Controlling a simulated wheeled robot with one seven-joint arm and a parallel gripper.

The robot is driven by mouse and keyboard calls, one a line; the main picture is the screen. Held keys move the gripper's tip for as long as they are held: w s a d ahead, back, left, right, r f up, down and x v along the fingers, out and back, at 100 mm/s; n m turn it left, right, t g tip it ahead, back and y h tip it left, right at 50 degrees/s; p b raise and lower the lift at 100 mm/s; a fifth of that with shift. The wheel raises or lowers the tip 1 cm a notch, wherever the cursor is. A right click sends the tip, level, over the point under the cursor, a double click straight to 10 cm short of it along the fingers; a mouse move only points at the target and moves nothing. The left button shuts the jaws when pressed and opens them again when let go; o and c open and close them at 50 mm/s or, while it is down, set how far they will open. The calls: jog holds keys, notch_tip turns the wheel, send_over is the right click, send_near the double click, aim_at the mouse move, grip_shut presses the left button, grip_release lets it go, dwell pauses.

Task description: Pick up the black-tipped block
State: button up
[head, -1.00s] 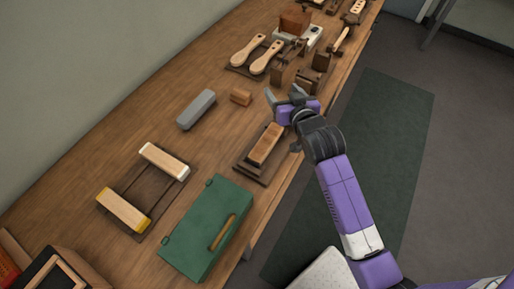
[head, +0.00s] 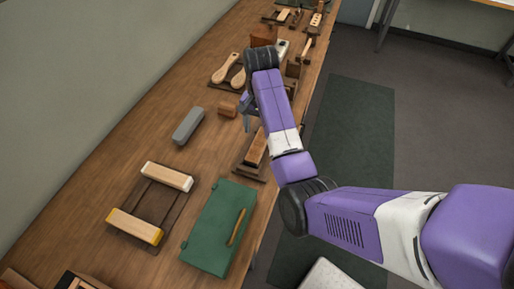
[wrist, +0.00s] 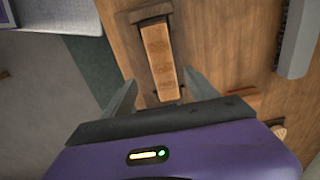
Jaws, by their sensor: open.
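A light wooden block (head: 257,148) lies in a dark tray (head: 245,172) near the table's front edge, partly hidden by my arm. In the wrist view the block (wrist: 161,55) runs lengthwise, with faint marks on its top and dark parts at both ends. I cannot tell whether these are black tips or the tray. My gripper (head: 247,116) is above the table, just beyond the block, pointing down. In the wrist view its open fingers (wrist: 159,80) are on either side of the block's near end, with nothing held.
Blocks with a white end (head: 168,176) and a yellow end (head: 134,225) lie on a dark rack. A green case (head: 208,232) lies in front, a grey block (head: 188,125) behind. A small wooden block (head: 228,109) and two paddles (head: 226,69) are near my gripper.

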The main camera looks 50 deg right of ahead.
aim_at(259, 144)
jog(key=f, duration=0.5)
jog(key=f+p, duration=0.1)
jog(key=f, duration=0.1)
jog(key=shift+w+f, duration=0.25)
jog(key=shift+c, duration=0.5)
grip_shut()
